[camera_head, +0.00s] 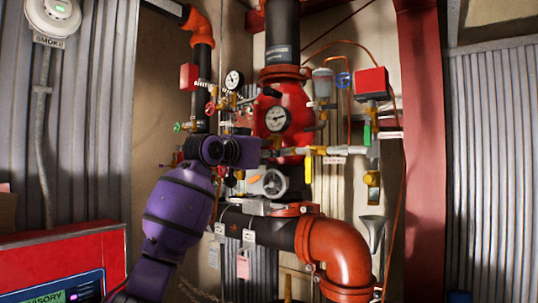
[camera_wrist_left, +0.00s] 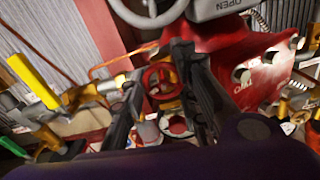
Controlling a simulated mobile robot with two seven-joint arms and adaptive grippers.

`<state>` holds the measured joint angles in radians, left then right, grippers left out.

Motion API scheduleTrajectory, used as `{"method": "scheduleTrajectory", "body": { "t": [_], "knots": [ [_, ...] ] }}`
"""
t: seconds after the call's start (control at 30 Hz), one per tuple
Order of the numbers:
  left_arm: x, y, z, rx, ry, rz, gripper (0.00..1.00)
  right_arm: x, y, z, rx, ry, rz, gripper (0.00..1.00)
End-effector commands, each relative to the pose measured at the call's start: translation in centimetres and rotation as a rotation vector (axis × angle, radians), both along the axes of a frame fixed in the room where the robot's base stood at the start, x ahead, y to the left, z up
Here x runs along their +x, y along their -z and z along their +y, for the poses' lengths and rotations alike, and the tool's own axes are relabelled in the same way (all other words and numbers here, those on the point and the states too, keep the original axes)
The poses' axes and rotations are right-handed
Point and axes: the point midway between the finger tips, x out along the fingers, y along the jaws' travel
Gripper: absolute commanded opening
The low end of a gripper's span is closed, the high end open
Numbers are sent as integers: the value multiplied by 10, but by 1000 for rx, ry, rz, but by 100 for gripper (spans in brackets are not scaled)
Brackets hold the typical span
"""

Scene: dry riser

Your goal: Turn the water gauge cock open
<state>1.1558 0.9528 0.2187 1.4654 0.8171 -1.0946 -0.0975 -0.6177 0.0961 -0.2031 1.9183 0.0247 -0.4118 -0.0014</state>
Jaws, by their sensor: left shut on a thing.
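My left gripper (camera_wrist_left: 165,84) is shut on a small red handwheel (camera_wrist_left: 153,69), which shows between its two dark fingers in the left wrist view. I take this wheel to be the water gauge cock, but no label on it is readable. In the head view my purple left wrist (camera_head: 215,150) is in front of the valve assembly and hides the fingers and the held wheel. A round pressure gauge (camera_head: 277,119) is on the red valve body (camera_head: 296,99). A second gauge (camera_head: 234,79) is higher to its left. My right gripper is in neither view.
Yellow-handled (camera_head: 308,166) and green-handled (camera_head: 367,133) valves are farther right. A large orange elbow pipe (camera_head: 338,252) is below. A red panel (camera_head: 70,255) stands at lower left.

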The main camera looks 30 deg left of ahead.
Motion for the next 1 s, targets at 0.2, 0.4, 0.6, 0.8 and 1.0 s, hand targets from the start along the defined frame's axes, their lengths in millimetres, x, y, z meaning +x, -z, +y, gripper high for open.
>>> {"method": "scheduleTrajectory", "body": {
  "t": [0.2, 0.4, 0.6, 0.8, 1.0],
  "knots": [
    [1, 0, -3, -163, 7, 15, 2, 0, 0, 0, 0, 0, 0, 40],
    [1, -2, -3, -352, 6, 30, 2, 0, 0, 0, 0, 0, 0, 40],
    [1, -3, -2, -542, 7, 43, 2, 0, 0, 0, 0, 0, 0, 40],
    [0, -5, -2, -733, 8, 58, 2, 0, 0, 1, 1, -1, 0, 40],
    [0, -6, 0, -920, 7, 72, 2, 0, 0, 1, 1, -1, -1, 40]
  ]
}}
